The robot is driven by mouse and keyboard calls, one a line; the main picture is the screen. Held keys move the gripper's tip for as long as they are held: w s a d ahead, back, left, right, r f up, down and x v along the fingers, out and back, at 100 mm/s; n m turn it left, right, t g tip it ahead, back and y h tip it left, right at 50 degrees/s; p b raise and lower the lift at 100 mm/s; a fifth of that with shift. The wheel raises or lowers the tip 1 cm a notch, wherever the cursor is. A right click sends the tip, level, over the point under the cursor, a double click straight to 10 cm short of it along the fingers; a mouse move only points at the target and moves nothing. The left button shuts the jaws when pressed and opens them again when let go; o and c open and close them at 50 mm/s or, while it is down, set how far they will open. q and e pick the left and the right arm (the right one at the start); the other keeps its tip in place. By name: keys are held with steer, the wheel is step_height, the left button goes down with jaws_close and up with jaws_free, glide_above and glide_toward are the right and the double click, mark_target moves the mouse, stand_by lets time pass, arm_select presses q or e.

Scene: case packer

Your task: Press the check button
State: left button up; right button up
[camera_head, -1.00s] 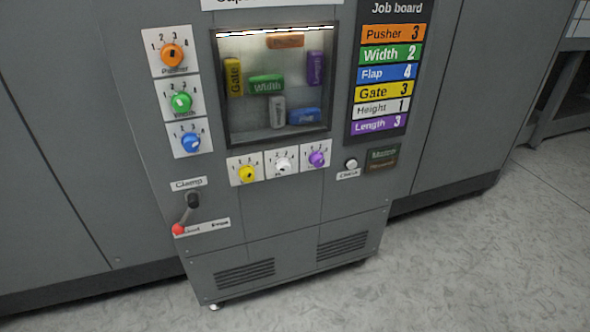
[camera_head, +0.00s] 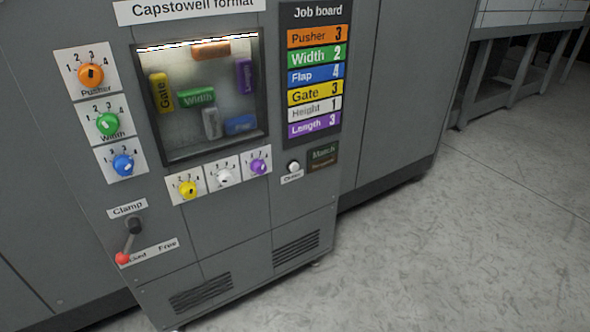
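The check button (camera_head: 293,167) is a small round white button low on the right of the grey machine's front, under the job board (camera_head: 315,72). A small label (camera_head: 292,178) sits just below it. To its right is a dark panel (camera_head: 322,157) with a green "Match" line and a dimmer brownish line below it. Nothing covers the button. Neither of my grippers is in view.
Coloured dials, such as the purple dial (camera_head: 258,166), surround a window (camera_head: 205,95) with coloured blocks. The clamp lever (camera_head: 128,243) with a red knob points down-left towards the left label. Floor (camera_head: 450,240) is clear at the right; a bench (camera_head: 510,60) stands behind.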

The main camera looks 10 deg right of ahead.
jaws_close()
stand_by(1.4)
